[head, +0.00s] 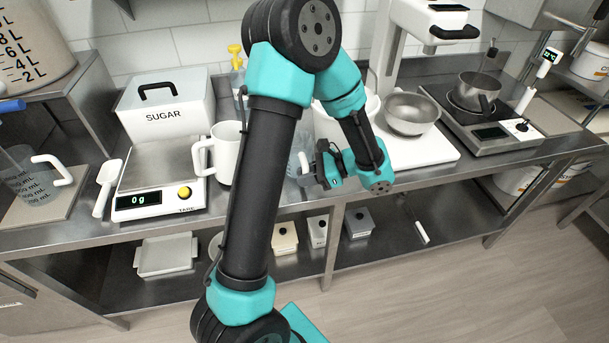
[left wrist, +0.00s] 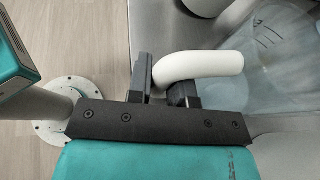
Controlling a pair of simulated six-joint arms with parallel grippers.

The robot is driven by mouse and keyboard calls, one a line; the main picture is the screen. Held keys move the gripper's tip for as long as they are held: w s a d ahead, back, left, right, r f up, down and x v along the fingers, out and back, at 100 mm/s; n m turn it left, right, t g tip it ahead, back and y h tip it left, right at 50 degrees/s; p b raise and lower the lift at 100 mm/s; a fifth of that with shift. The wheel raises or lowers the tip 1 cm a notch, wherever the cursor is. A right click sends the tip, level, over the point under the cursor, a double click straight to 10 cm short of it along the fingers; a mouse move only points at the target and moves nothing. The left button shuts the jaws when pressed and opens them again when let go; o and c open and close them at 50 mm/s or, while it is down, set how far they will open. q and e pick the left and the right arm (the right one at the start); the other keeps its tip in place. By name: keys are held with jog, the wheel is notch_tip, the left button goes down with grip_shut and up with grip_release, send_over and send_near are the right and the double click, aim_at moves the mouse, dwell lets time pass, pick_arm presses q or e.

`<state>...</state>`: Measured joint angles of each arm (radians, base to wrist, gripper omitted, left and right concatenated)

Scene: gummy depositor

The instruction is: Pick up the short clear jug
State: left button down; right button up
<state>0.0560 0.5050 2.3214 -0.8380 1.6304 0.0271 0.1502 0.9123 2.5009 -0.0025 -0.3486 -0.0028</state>
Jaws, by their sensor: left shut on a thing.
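The short clear jug shows in the left wrist view (left wrist: 272,65) as a bluish see-through body with a thick white handle. In the head view the jug (head: 297,160) stands near the counter's front edge, partly hidden behind my left arm. My left gripper (head: 314,168) is at the jug's right side. In the left wrist view its jaws (left wrist: 166,84) sit on either side of the white handle and are shut on it. My right gripper is in neither view.
A white pitcher (head: 227,150) and scale (head: 160,165) stand left of my arm. Another clear jug (head: 38,185) with mL marks is at far left. A metal bowl (head: 411,112) on a white machine and a hot plate (head: 485,128) are to the right.

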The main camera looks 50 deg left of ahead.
pick_arm(q)
jog(key=s+d+r, duration=0.4)
jog(key=s+d, duration=0.6)
jog(key=d, duration=0.2)
jog(key=shift+s, duration=0.3)
jog(key=shift+r, duration=0.1)
jog(key=c, duration=1.6)
grip_release()
grip_shut()
